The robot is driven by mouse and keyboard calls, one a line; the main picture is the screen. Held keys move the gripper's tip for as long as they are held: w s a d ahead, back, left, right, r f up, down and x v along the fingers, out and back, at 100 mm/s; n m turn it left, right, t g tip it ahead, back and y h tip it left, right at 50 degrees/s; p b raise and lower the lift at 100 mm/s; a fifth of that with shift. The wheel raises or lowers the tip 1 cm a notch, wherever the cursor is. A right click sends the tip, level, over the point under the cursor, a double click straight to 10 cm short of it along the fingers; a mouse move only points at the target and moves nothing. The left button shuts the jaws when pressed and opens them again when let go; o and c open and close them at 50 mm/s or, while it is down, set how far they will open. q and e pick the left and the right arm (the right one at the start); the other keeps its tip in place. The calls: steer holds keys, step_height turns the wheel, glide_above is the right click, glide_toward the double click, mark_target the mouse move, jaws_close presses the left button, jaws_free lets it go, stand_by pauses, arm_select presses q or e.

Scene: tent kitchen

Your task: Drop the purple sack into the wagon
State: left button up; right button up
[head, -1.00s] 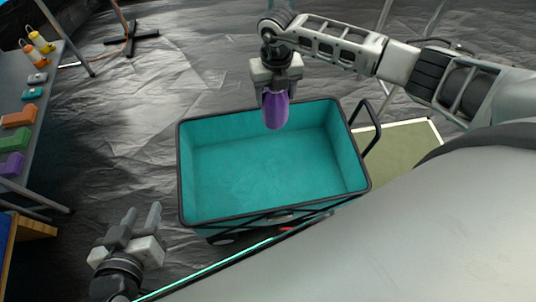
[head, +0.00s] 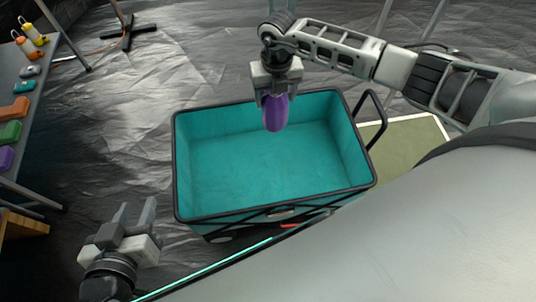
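The wagon (head: 255,170) is a teal open box with a black rim, and it looks empty inside. The purple sack (head: 275,113) hangs from my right gripper (head: 274,97), which is shut on its upper part. The sack is over the far side of the wagon, and its lower end shows against the teal interior. Its exact height above the wagon is hard to tell. My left gripper (head: 134,216) is open and empty, with its fingers apart, beside the wagon's near left corner.
A table at the left edge bears several coloured sacks, including a green one (head: 10,133) and an orange one (head: 14,108), and bottles (head: 27,46). The wagon's black handle (head: 376,117) stands on its right side. A greenish mat (head: 410,145) lies right of it.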

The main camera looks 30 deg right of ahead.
steer(key=o, duration=0.3)
step_height(320, 180, up, 16)
steer(key=shift+p, duration=0.9)
